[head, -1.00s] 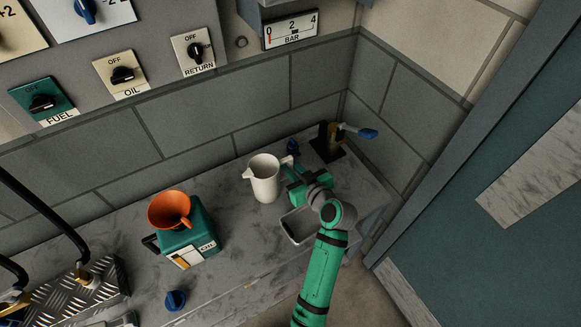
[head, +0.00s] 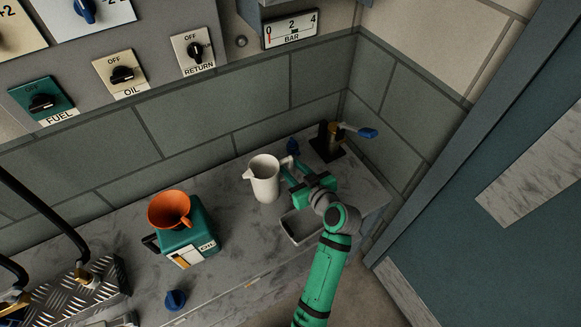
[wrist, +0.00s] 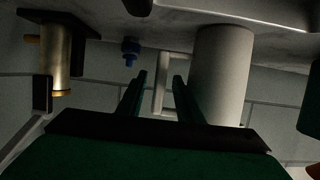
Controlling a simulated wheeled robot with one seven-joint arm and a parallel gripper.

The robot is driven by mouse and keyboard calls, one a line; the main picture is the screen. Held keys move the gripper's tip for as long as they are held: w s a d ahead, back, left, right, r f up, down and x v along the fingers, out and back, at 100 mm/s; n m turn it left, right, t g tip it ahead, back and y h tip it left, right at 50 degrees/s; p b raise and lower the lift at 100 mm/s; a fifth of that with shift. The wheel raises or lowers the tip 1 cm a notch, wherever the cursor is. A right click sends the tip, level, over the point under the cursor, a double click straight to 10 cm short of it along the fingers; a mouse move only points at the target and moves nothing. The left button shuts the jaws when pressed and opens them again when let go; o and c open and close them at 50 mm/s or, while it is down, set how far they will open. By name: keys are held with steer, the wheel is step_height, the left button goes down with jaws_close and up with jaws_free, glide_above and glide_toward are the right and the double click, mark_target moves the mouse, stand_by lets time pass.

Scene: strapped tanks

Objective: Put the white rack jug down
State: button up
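The white rack jug (head: 264,181) stands upright on the grey bench, and its spout points left. It also shows in the wrist view (wrist: 222,70), which is upside down, with its base against the bench top. My gripper (head: 290,178) is at the jug's right side, by its handle. In the wrist view, my gripper (wrist: 160,76) has its two fingers apart. The jug's handle (wrist: 158,90) shows between them, with gaps on both sides.
A green oil can (head: 186,240) with an orange funnel (head: 170,209) stands to the left. A shallow grey tray (head: 291,238) lies in front of my gripper. A blue-levered brass valve (head: 334,137) stands behind right. Bench between can and jug is clear.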

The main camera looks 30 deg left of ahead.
steer(key=v, duration=1)
steer(key=shift+d, duration=0.2)
